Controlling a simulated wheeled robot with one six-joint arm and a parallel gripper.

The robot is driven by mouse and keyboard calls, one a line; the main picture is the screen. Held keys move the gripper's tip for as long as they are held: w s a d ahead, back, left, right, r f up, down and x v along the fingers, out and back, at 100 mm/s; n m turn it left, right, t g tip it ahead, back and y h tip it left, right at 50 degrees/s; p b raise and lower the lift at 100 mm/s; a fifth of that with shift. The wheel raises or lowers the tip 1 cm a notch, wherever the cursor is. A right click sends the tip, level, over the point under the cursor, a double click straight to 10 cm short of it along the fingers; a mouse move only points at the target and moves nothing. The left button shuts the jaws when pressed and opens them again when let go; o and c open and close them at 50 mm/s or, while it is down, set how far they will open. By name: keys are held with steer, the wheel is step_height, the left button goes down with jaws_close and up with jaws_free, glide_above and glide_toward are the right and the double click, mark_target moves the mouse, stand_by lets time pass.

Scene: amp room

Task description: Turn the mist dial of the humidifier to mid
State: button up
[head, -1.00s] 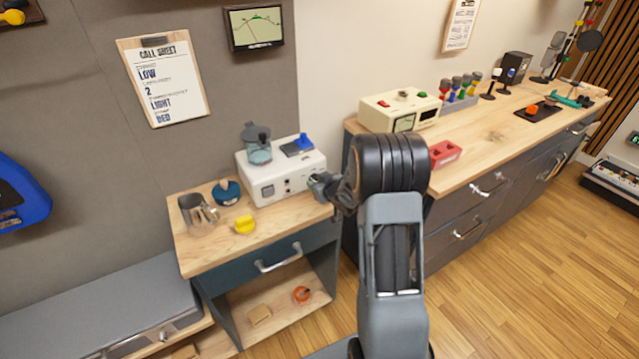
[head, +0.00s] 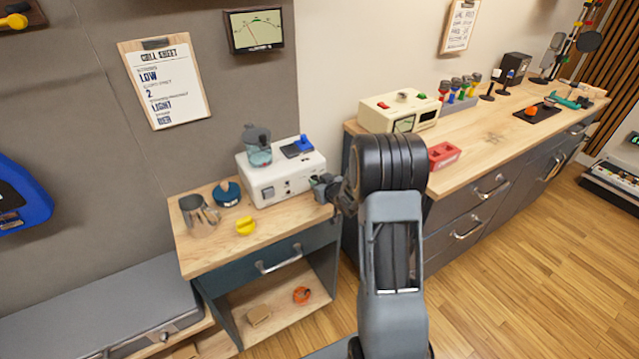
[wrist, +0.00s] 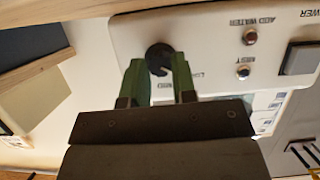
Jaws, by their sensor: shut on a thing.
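The humidifier (head: 280,182) is a white box with a clear teal tank on top, standing on the small wooden cabinet. In the wrist view its front panel (wrist: 215,25) appears upside down, with ADD WATER and MIST lamps. The dark round mist dial (wrist: 158,56) sits between the two green fingertips of my gripper (wrist: 159,68), which is shut on it. Which way the dial points is hard to tell. In the head view my gripper (head: 320,186) is at the humidifier's right end, and the dial is hidden.
A metal jug (head: 197,213), a blue round object (head: 227,195) and a yellow object (head: 245,226) stand on the cabinet top. The longer counter (head: 480,150) is to the right, with a cream device (head: 385,110) and a red block (head: 444,155).

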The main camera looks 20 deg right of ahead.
steer(key=p, duration=0.1)
steer(key=m+y+p, duration=0.1)
steer(key=shift+d+r+m+p, duration=0.1)
steer(key=shift+r+m+p, duration=0.1)
steer(key=shift+m+p, duration=0.1)
steer(key=shift+d+f+m+y+p, duration=0.1)
steer(key=shift+m+y+p, duration=0.6)
steer(key=shift+m+p, duration=0.25)
steer(key=shift+f+m+y+p, duration=0.15)
steer(key=shift+m+y+p, duration=0.45)
steer(key=shift+m, duration=0.25)
steer(key=shift+d+f+m+t+y, duration=0.1)
steer(key=shift+m+t+y, duration=0.2)
steer(key=shift+m+y, duration=0.65)
steer(key=shift+m, duration=0.45)
steer(key=o, duration=0.9)
steer(key=b+v, duration=0.1)
steer(key=v, duration=1.2)
steer(key=shift+s, duration=0.4)
